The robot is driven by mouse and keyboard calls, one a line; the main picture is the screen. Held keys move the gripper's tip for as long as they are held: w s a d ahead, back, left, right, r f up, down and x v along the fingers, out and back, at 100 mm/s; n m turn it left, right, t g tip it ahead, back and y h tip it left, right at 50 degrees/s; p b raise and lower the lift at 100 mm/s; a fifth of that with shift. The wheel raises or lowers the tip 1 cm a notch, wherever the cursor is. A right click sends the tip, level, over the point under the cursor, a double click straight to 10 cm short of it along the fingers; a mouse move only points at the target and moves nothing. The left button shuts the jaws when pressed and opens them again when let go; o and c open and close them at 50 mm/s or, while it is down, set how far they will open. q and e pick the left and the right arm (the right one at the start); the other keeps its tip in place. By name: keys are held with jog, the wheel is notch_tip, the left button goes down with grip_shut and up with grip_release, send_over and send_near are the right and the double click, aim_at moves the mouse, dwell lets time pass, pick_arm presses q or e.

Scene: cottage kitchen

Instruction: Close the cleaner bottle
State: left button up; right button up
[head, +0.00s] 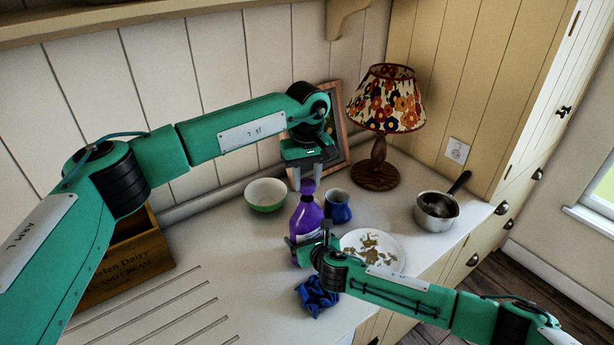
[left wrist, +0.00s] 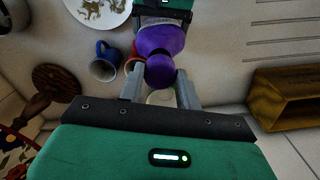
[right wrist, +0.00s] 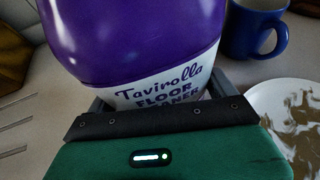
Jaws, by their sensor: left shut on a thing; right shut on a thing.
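The purple cleaner bottle (head: 306,218) stands upright on the counter; its white label reads "Tavirolla FLOOR CLEANER" in the right wrist view (right wrist: 130,50). My right gripper (head: 304,245) is shut on the lower body of the bottle. The purple cap (head: 308,187) is at the top of the bottle, and my left gripper (head: 307,179) is shut on it from above. In the left wrist view the cap (left wrist: 160,70) sits between the two fingers, in line with the bottle (left wrist: 160,40). I cannot tell whether the cap is seated on the neck or how tight it is.
A blue mug (head: 338,206) and a plate with scraps (head: 386,262) are close right of the bottle. A green bowl (head: 266,195) is behind left, a blue cloth (head: 316,298) in front. A lamp (head: 384,110), saucepan (head: 437,209) and wooden crate (head: 125,265) stand farther out.

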pick_arm(q)
jog(key=shift+f, duration=0.9)
jog(key=shift+f, duration=0.6)
pick_arm(e)
jog(key=c, duration=0.5)
pick_arm(q)
jog(key=m, duration=1.3)
jog(key=o, duration=1)
jog(key=shift+c, duration=0.2)
jog(key=shift+r, duration=0.15)
